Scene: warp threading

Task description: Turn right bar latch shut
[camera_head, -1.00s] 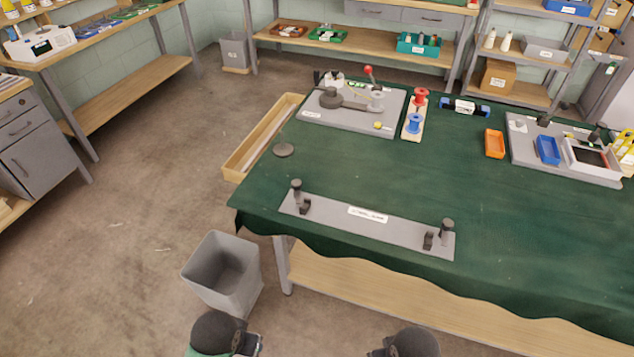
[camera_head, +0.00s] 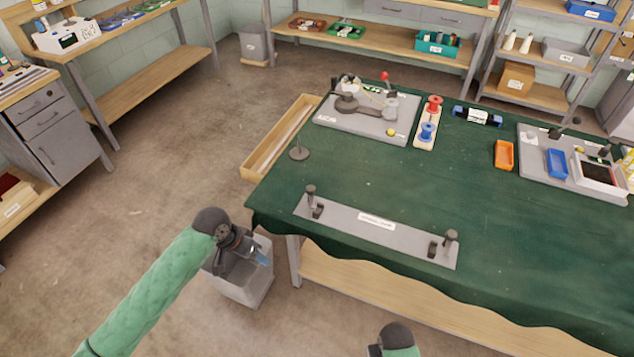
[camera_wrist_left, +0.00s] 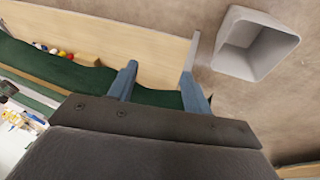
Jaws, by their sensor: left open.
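A long grey bar board (camera_head: 340,222) lies along the front of the green table, with a white label in its middle. At its right end stand a dark knobbed post (camera_head: 451,239) and a small dark block (camera_head: 433,249), apparently the right latch. Similar dark parts (camera_head: 313,200) stand at its left end. My left gripper (camera_head: 262,256) is in front of the grey bin, left of the table edge and well away from the right latch. In the left wrist view its two blue-grey fingers (camera_wrist_left: 158,80) are apart and empty. Only part of my right arm shows at the bottom; its fingers are hidden.
The grey bin (camera_head: 242,288) stands on the floor beside the table's left leg. The middle of the table (camera_head: 400,185) is clear.

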